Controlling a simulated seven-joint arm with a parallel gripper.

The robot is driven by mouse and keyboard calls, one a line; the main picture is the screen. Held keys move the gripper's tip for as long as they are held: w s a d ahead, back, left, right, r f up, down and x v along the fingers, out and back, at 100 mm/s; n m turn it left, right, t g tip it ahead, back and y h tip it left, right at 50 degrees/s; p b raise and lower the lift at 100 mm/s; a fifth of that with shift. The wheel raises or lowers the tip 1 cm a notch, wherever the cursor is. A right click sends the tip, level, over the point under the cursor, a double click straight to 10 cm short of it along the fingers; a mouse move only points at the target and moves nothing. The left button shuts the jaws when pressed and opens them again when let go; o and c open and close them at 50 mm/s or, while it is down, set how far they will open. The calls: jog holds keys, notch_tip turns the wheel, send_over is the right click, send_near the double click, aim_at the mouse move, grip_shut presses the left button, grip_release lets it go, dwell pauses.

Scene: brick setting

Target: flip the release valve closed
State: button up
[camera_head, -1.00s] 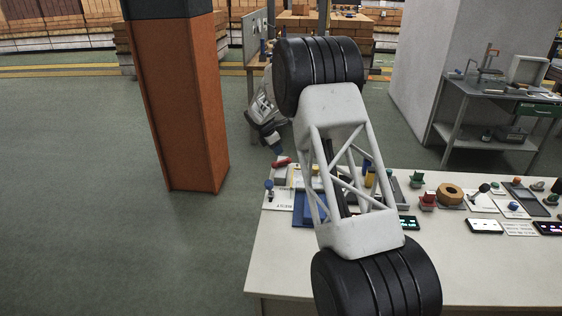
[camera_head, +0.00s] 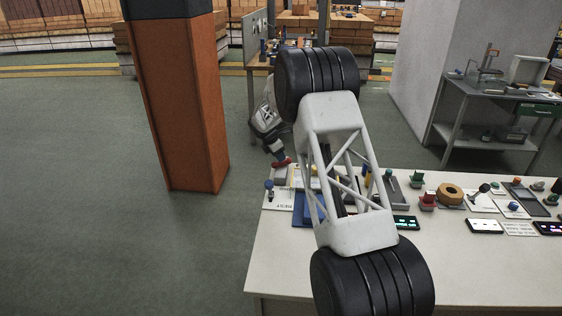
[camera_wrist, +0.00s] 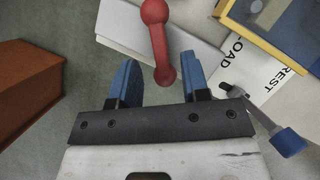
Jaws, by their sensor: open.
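A red handle with rounded ends (camera_wrist: 158,45), which looks like the release valve, is mounted on a pale block (camera_wrist: 185,38) in the wrist view. The handle also shows as a small red bar (camera_head: 282,163) at the table's left back corner in the head view. My gripper (camera_wrist: 160,68) is open, with its two blue fingers on either side of the handle's near end. Gaps show between handle and fingers, so I see no grip. In the head view my gripper (camera_head: 277,153) is just above the red bar, partly hidden by my arm.
A blue-knobbed lever (camera_wrist: 288,142) on a lettered plate is close to the right finger. A blue tray with a yellow edge (camera_wrist: 240,22) lies beyond it. An orange pillar (camera_head: 180,100) stands left of the table (camera_head: 480,275), whose front is clear.

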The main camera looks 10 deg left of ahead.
aim_at(282, 163)
jog(key=shift+x, duration=1.9)
grip_shut()
